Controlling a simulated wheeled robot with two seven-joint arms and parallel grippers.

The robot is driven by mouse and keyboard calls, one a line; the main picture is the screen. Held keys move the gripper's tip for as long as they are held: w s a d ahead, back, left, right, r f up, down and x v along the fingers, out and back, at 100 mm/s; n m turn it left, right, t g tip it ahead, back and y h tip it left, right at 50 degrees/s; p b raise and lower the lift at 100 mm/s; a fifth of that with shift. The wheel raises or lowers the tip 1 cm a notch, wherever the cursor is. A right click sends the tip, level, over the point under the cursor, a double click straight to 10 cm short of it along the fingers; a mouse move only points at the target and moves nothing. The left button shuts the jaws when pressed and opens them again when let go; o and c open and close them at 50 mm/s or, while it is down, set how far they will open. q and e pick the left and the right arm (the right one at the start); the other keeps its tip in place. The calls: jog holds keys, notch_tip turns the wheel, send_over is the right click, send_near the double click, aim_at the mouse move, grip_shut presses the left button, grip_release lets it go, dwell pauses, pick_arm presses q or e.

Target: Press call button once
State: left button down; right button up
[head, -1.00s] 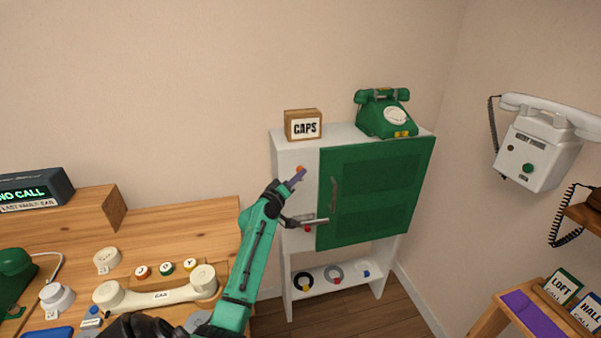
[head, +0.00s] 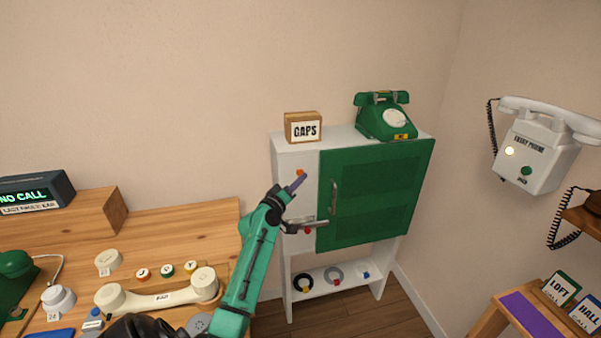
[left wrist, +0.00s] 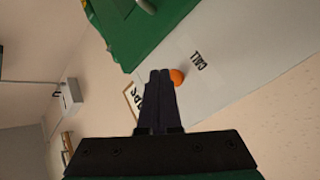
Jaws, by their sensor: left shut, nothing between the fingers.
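The call button is a small orange knob (head: 300,172) on the white left panel of the cabinet. In the left wrist view the orange button (left wrist: 177,77) sits beside the word CALL, partly hidden behind the fingers. My right gripper is not in view.
The cabinet's green door (head: 385,190) is closed, with a green phone (head: 386,115) and CAPS box (head: 303,127) on top. The wall phone (head: 537,150) has a bright lamp. The display (head: 30,193) reads NO CALL.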

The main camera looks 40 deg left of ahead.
pick_arm(q)
jog(key=s+d+p, duration=0.1)
jog(key=s+d, duration=0.1)
jog(key=d+p, duration=0.1)
jog(key=d, duration=0.1)
jog(key=shift+s+d+p, duration=0.1)
jog(key=shift+s+p, duration=0.25)
jog(key=shift+s, duration=0.05)
jog(key=shift+f, duration=0.1)
dwell(0.8)
